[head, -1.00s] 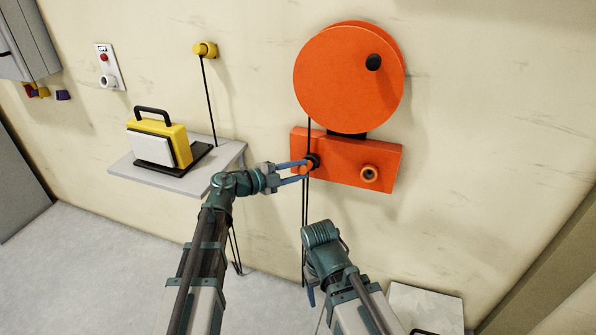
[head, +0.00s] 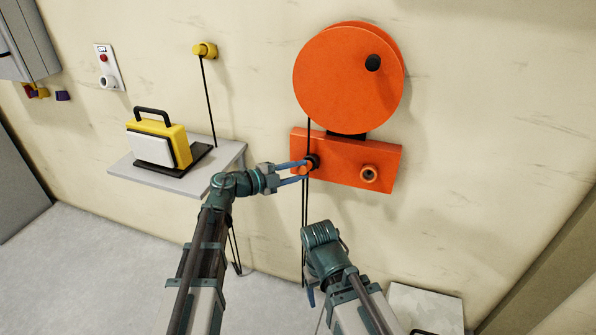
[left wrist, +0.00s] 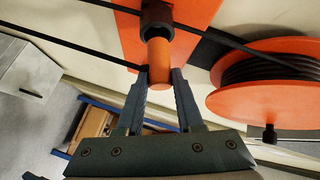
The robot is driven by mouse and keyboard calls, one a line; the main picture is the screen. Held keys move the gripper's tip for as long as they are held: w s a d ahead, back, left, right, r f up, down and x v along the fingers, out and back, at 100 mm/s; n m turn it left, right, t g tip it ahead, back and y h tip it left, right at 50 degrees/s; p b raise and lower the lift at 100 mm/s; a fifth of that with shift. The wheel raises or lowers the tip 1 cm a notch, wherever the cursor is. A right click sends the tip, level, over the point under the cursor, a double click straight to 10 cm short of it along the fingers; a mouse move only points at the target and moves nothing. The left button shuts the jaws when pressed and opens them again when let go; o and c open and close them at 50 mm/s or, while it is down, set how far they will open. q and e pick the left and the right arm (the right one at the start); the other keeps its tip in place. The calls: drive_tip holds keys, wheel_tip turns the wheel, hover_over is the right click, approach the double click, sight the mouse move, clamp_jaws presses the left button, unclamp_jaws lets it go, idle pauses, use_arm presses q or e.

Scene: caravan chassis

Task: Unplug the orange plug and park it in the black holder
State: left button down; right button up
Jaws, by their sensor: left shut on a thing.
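The orange plug (head: 304,169) is between the fingers of my left gripper (head: 303,172), which is shut on it at the orange panel. In the left wrist view the plug (left wrist: 158,54) points away from the fingertips, its far end at the mouth of the black holder (left wrist: 157,17). It looks lined up with the holder and at least partly in it; the depth is hidden. The holder (head: 314,160) also shows in the head view.
The orange cable reel (head: 345,78) is above the panel (head: 350,160). Black cables hang beside the plug. A grey shelf (head: 165,178) with a yellow lamp (head: 160,140) is at the left. The wall right of the panel is clear.

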sight(302, 167)
use_arm(q)
drive_tip(key=shift+w+d+f+b, duration=0.2)
drive_tip(key=shift+w+f+b, duration=0.05)
drive_tip(key=shift+w, duration=0.35)
drive_tip(key=shift+w+d+f+b, duration=0.2)
drive_tip(key=shift+w+f+b, duration=0.05)
drive_tip(key=shift+w, duration=0.4)
drive_tip(key=shift+w+d+f+b, duration=0.2)
drive_tip(key=shift+w+f+b, duration=0.05)
drive_tip(key=shift+w, duration=0.35)
drive_tip(key=shift+c, duration=2.3)
unclamp_jaws()
drive_tip(key=p+v, duration=0.2)
drive_tip(key=v, duration=1.1)
drive_tip(key=shift+s+a, duration=0.2)
drive_tip(key=shift+a, duration=0.1)
